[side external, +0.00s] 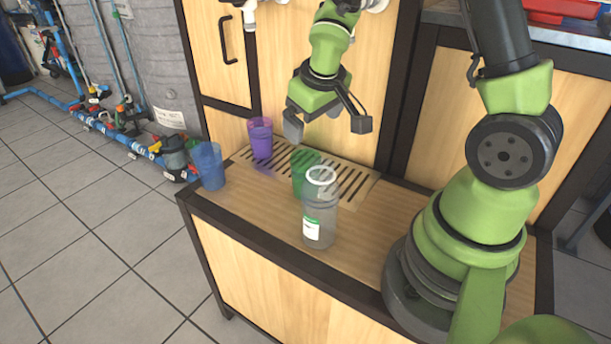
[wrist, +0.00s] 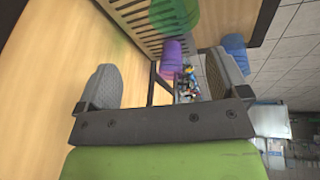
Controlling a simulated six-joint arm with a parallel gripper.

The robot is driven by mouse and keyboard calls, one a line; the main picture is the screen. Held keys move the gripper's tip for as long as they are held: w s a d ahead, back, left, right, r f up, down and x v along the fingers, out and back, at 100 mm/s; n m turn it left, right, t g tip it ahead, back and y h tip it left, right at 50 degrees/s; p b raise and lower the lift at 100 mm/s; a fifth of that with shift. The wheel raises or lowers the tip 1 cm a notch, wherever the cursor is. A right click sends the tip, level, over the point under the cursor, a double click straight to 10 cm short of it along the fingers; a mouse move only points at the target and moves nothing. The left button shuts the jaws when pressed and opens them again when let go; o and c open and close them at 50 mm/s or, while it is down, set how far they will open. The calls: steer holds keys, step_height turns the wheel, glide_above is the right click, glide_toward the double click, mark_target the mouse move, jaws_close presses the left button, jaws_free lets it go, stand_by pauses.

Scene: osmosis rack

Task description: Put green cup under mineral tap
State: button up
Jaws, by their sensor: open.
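The green cup (side external: 301,165) stands upright on the slotted drip grate, partly hidden behind a clear bottle in the side view. In the wrist view the green cup (wrist: 180,14) shows at the top edge, cut off. My gripper (side external: 327,125) is open and empty, in the air above and slightly right of the green cup, apart from it. Its spread fingers also show in the wrist view (wrist: 164,80). White fittings (side external: 249,10) at the top edge may belong to a tap, but no mineral label is readable.
A purple cup (side external: 260,142) stands at the grate's back left end, and a blue cup (side external: 209,167) near the counter's left edge. The wooden panel with a black handle (side external: 228,40) rises behind.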

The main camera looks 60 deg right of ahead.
steer(key=s+d+f+m+y, duration=0.1)
steer(key=s+d+f+m, duration=0.1)
steer(key=s+f+m, duration=0.15)
steer(key=n+t+y, duration=0.6)
steer(key=n, duration=0.4)
glide_above(306, 162)
steer(key=s+d, duration=0.1)
steer(key=n+y, duration=0.1)
steer(key=s+n+y, duration=0.1)
steer(key=r+n+y, duration=0.1)
steer(key=shift+s+a+r, duration=0.1)
steer(key=shift+s+a, duration=0.05)
steer(key=shift+a, duration=0.1)
steer(key=shift+s+a+r+n+y, duration=0.15)
steer(key=shift+s+n+y, duration=0.25)
steer(key=shift+n+y, duration=0.5)
steer(key=shift+a+f, duration=0.1)
steer(key=shift+f, duration=1.9)
step_height(306, 162, down, 2)
steer(key=shift+f, duration=0.2)
steer(key=shift+x, duration=1.1)
steer(key=shift+w+a+f, duration=0.25)
steer(key=shift+f, duration=0.05)
